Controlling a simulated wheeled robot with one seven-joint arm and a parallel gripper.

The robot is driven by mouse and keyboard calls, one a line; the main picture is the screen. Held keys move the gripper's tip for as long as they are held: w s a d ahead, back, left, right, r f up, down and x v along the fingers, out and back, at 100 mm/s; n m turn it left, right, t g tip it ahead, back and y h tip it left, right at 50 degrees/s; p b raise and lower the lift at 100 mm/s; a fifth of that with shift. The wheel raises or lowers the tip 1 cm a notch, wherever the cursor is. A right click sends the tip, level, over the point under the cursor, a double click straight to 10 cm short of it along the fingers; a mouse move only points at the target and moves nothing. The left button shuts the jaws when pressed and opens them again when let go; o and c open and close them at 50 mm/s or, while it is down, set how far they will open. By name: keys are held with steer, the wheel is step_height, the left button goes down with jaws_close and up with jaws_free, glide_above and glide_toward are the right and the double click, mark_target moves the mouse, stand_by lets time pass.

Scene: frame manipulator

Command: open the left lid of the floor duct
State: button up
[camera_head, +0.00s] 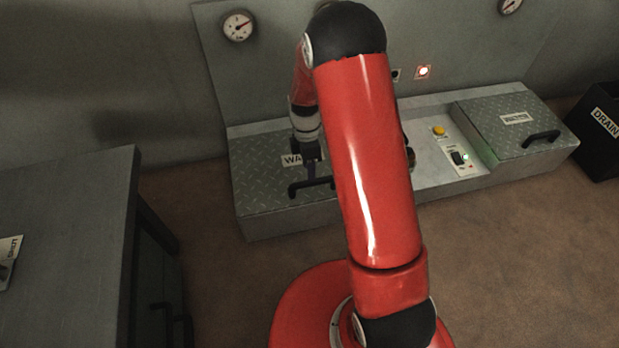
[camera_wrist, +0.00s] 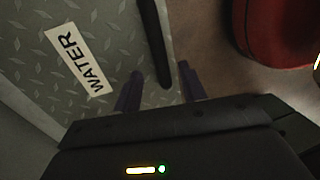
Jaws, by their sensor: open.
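The left lid (camera_head: 258,178) of the floor duct is a closed diamond-plate cover with a label that reads WATER in the wrist view (camera_wrist: 76,60). Its black bar handle (camera_head: 312,185) sits near the front edge. My gripper (camera_head: 311,160) points down above the lid, close to the handle. In the wrist view the two fingers of my gripper (camera_wrist: 160,84) are apart, and the handle (camera_wrist: 154,45) runs between their lines. I cannot tell whether the fingers touch it. My red arm hides the lid's right part in the head view.
The right lid (camera_head: 505,122) is closed, with its own black handle. Between the lids is a panel with a yellow button (camera_head: 439,131) and a switch (camera_head: 458,158). A grey cabinet (camera_head: 70,240) stands at left, a black DRAIN bin (camera_head: 598,130) at right. Brown floor lies in front.

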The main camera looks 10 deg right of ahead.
steer(key=shift+s+f, duration=0.2)
steer(key=shift+f, duration=0.9)
steer(key=shift+s+f, duration=0.2)
steer(key=shift+f, duration=0.9)
steer(key=shift+c, duration=0.3)
jaws_close()
